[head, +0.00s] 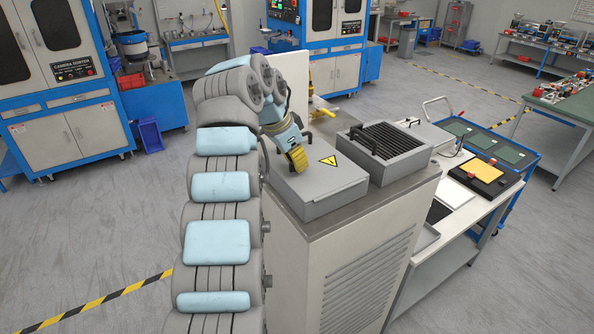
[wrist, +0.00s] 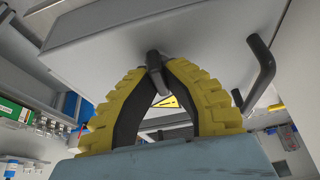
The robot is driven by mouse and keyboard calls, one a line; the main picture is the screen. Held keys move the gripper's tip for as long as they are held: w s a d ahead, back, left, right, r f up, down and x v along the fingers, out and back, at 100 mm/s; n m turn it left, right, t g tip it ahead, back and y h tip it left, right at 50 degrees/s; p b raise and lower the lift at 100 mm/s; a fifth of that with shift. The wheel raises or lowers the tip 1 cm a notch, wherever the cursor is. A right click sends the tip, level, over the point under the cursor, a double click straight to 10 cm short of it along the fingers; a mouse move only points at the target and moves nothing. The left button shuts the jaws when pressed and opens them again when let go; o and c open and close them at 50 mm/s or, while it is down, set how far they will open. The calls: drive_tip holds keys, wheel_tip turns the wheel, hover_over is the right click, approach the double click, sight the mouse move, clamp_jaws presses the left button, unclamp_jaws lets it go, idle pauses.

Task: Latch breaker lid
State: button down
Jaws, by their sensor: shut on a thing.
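The breaker box lid (head: 338,183), grey with a yellow warning triangle, lies flat and looks closed on its box on top of the cabinet. My gripper (head: 298,160) is over the lid's left side, pointing down. In the wrist view my yellow, black-lined fingers (wrist: 155,72) converge and are shut on a short dark lever (wrist: 153,60) by a grey panel. A bent black handle (wrist: 257,72) stands to the right of the fingers, apart from them. The warning triangle (wrist: 167,102) shows between the fingers. In the head view the gripped lever is hidden.
A grey box with black slats (head: 390,150) stands close to the right of the lid on the same cabinet (head: 370,255). A white bench with a yellow-topped black tray (head: 485,172) is farther right. A blue cart (head: 520,165) stands behind it. Open floor lies to the left.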

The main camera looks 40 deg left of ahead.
idle(0.3)
drive_tip(key=c, duration=1.1)
unclamp_jaws()
drive_tip(key=shift+v, duration=3.75)
